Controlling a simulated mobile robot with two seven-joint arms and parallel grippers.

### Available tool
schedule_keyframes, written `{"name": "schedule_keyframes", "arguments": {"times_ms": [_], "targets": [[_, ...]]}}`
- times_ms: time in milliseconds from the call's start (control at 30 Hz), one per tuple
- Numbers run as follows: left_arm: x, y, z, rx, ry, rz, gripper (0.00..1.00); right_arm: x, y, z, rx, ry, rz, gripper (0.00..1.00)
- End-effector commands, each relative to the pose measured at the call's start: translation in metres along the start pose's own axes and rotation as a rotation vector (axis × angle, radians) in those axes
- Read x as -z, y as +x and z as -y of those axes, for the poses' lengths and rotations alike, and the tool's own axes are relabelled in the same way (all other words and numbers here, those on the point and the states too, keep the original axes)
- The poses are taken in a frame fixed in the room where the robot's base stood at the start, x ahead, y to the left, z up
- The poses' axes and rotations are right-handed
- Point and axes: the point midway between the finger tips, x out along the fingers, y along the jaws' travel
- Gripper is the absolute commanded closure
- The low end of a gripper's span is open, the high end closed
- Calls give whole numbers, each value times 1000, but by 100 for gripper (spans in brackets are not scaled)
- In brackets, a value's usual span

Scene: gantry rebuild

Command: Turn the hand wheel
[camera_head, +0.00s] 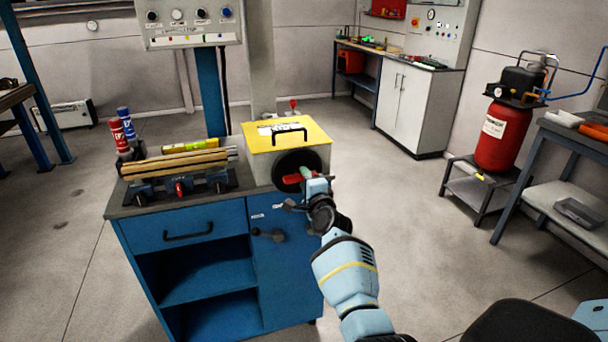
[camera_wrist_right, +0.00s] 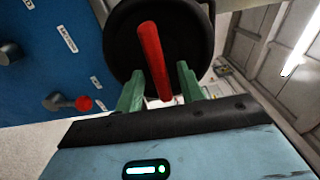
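The hand wheel (camera_head: 284,163) is a black disc on the front of the yellow-topped box. It also shows at the top of the right wrist view (camera_wrist_right: 191,32). Its red handle (camera_head: 291,179) sticks out toward me. My right gripper (camera_head: 305,174) is at the wheel, with green fingers. In the right wrist view the red handle (camera_wrist_right: 153,60) runs down between the two fingers (camera_wrist_right: 158,88). The fingers are apart, with a narrow gap showing on each side of the handle. My left gripper is in neither view.
The blue cabinet (camera_head: 183,221) carries the yellow-lidded box (camera_head: 307,131), a vise with wooden strips (camera_head: 174,164) and spray cans (camera_head: 126,124). A small lever (camera_head: 268,235) juts from its front. A red tank (camera_head: 497,135) stands at the right. The floor between is clear.

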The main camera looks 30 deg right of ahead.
Motion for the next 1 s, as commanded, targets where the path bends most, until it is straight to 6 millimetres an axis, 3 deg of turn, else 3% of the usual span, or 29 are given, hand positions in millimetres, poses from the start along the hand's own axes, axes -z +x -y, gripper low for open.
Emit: {"name": "schedule_keyframes", "arguments": {"times_ms": [300,1000], "targets": [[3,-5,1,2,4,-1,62,0,-34,0,-1,1,0,62],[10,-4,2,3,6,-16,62,0,-40,-4,-7,-11,1,62]]}}
